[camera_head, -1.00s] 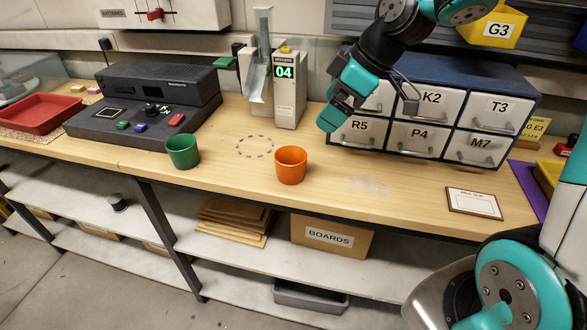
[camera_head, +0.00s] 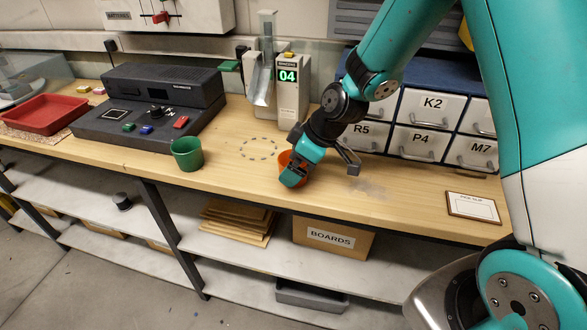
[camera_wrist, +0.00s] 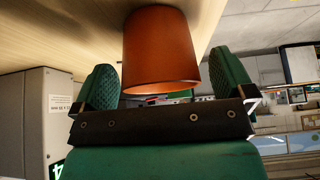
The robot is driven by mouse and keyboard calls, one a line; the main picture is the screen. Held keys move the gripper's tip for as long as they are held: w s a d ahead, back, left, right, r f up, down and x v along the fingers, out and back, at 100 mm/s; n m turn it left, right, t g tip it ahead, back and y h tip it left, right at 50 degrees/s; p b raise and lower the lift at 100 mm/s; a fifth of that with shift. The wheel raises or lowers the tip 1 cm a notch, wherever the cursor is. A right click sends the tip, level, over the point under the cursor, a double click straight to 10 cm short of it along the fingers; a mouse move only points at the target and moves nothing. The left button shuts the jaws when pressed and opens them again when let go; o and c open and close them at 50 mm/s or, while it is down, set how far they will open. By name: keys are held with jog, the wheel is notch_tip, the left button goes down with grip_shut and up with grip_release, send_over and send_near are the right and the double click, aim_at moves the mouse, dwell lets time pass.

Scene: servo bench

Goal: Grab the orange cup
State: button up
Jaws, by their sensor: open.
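The orange cup (camera_head: 284,159) stands on the wooden bench, mostly hidden behind my gripper (camera_head: 293,178) in the head view. In the wrist view the orange cup (camera_wrist: 162,50) is large and shows at the upper middle, just beyond and partly between the two green finger pads. My gripper (camera_wrist: 160,85) is open, with one finger to each side of the cup. I see a gap between the cup and each finger there.
A green cup (camera_head: 187,154) stands to the left on the bench. A dispenser marked 04 (camera_head: 292,95) stands behind. A drawer cabinet (camera_head: 425,123) is at the back right, and a framed card (camera_head: 473,207) lies at the right. A dashed ring (camera_head: 258,149) on the bench is empty.

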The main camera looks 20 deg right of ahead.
jog(key=shift+w+a+f, duration=0.15)
jog(key=shift+a+f, duration=0.05)
jog(key=shift+f, duration=0.3)
jog(key=c, duration=1)
jog(key=shift+o, duration=0.2)
